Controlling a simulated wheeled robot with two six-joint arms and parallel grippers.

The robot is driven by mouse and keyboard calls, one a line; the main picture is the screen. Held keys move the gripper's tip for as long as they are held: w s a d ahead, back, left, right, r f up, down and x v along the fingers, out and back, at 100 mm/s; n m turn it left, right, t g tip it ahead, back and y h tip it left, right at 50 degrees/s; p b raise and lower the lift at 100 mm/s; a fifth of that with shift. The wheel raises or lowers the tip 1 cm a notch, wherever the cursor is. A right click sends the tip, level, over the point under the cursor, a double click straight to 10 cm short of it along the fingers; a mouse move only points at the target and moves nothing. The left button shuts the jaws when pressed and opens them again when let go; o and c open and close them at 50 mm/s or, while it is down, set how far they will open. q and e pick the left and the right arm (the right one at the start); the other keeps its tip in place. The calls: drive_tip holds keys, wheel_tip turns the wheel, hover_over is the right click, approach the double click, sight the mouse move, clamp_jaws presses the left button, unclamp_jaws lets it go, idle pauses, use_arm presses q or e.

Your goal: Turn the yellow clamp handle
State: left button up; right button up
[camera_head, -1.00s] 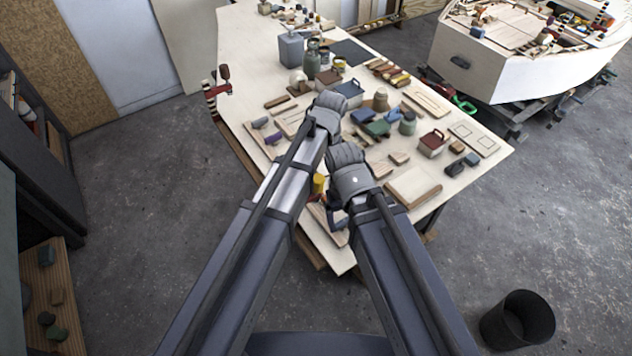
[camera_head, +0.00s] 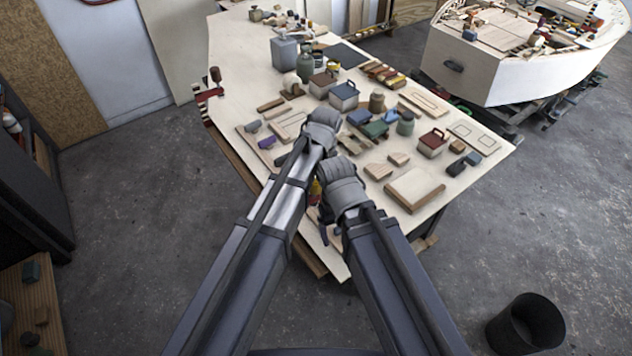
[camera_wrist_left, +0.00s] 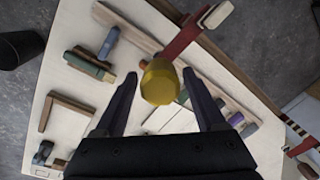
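The yellow clamp handle (camera_wrist_left: 160,82) shows in the left wrist view as a faceted knob on a red bar clamp (camera_wrist_left: 192,38) at the bench edge. My left gripper (camera_wrist_left: 160,82) is open, with its two dark fingers on either side of the handle and gaps visible. I cannot tell how deep the handle sits between them. In the head view a small bit of yellow and red clamp (camera_head: 315,190) shows between my arms, mostly hidden. My left gripper's grey wrist is above it, and my right gripper (camera_head: 340,190) is close beside; the right fingers are not clear.
The plywood bench (camera_head: 240,75) carries many blocks, tins and jars. A second clamp (camera_head: 210,85) is at its left edge. A boat hull (camera_head: 475,75) stands at the back right and a black bin (camera_head: 525,325) at the lower right. The grey floor left is clear.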

use_arm(q)
clamp_jaws()
idle(0.3)
drive_tip(key=shift+n, duration=0.4)
drive_tip(key=n, duration=0.5)
drive_tip(key=shift+n+h, duration=0.3)
drive_tip(key=n, duration=0.6)
drive_tip(key=shift+a+h, duration=0.1)
drive_tip(key=shift+h, duration=0.2)
drive_tip(key=shift+o, duration=0.9)
unclamp_jaws()
